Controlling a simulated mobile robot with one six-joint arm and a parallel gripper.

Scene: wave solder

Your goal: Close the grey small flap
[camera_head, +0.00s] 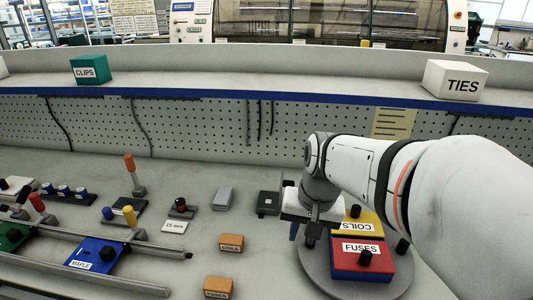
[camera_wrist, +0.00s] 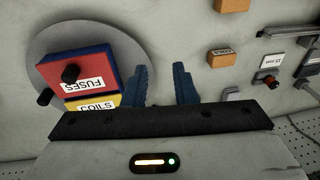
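No part is labelled as the flap. A plain grey slanted piece (camera_head: 223,198) lies on the bench left of my gripper and may be the grey small flap; I cannot tell whether it is open or shut. A small dark box with a grey face (camera_head: 268,203) sits closer to my gripper. My gripper (camera_head: 303,233) points down at the left edge of the round grey turntable. In the wrist view its two blue fingers (camera_wrist: 160,85) stand apart with only bare grey surface between them.
The turntable (camera_head: 315,270) bears a red FUSES box (camera_head: 345,270) and a yellow COILS box (camera_head: 372,222), both with black knobs. Orange blocks (camera_head: 231,243) (camera_head: 218,288), a red-knobbed fixture (camera_head: 180,206) and rails (camera_head: 110,285) lie left. A blue-edged shelf (camera_head: 250,98) runs behind.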

